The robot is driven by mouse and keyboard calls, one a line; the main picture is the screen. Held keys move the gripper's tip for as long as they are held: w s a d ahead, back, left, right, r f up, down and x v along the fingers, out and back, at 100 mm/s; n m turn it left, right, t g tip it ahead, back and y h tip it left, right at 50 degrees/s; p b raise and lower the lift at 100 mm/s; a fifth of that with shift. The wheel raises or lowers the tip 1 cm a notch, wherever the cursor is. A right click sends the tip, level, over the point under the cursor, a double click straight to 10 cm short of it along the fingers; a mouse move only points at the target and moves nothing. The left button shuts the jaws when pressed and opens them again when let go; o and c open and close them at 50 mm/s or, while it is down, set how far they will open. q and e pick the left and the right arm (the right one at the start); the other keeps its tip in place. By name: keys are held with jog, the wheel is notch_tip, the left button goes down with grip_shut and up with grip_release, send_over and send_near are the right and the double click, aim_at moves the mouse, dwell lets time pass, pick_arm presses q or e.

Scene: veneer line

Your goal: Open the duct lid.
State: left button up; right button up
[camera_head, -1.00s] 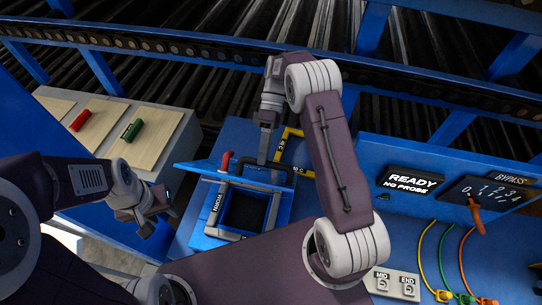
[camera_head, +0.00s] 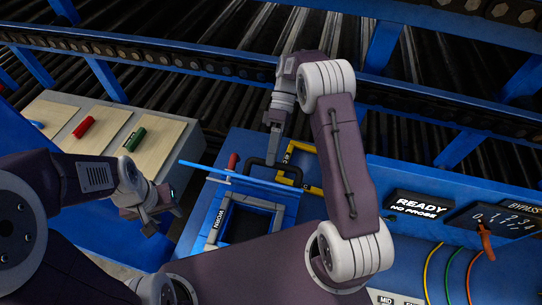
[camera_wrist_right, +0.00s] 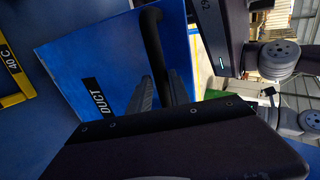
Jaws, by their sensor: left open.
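The blue duct lid (camera_head: 232,177) stands raised above the duct, nearly edge-on in the head view. Its face with the DUCT label (camera_wrist_right: 92,97) shows in the right wrist view. The black lid handle (camera_head: 258,162) is on its far side. My right gripper (camera_head: 272,158) is at the handle. In the right wrist view its two fingers (camera_wrist_right: 160,88) lie to either side of the handle bar (camera_wrist_right: 151,42); whether they press on it I cannot tell. The duct opening (camera_head: 215,232) shows dark below the lid. My left gripper (camera_head: 168,212) is open and empty, left of the duct.
A yellow bracket (camera_head: 308,148) lies beyond the duct. A console (camera_head: 418,205) reading READY NO PROBE stands at right with cables. A grey bench (camera_head: 180,128) with wood panels, a red cylinder and a green cylinder is at left. The roller line runs behind.

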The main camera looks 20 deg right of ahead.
jog(key=o, duration=0.3)
jog(key=shift+w+d+f, duration=0.25)
jog(key=shift+w+f, duration=0.05)
jog(key=shift+f, duration=0.2)
pick_arm(q)
jog(key=shift+w+d, duration=0.3)
jog(key=shift+w, duration=0.1)
pick_arm(e)
jog(key=shift+o, duration=0.2)
jog(key=shift+w+d+r, duration=0.1)
jog(key=shift+w+d, duration=0.05)
jog(key=shift+w, duration=0.05)
pick_arm(q)
jog(key=shift+w+d+f, duration=0.1)
jog(key=shift+w, duration=0.05)
pick_arm(e)
jog(key=shift+w, duration=0.15)
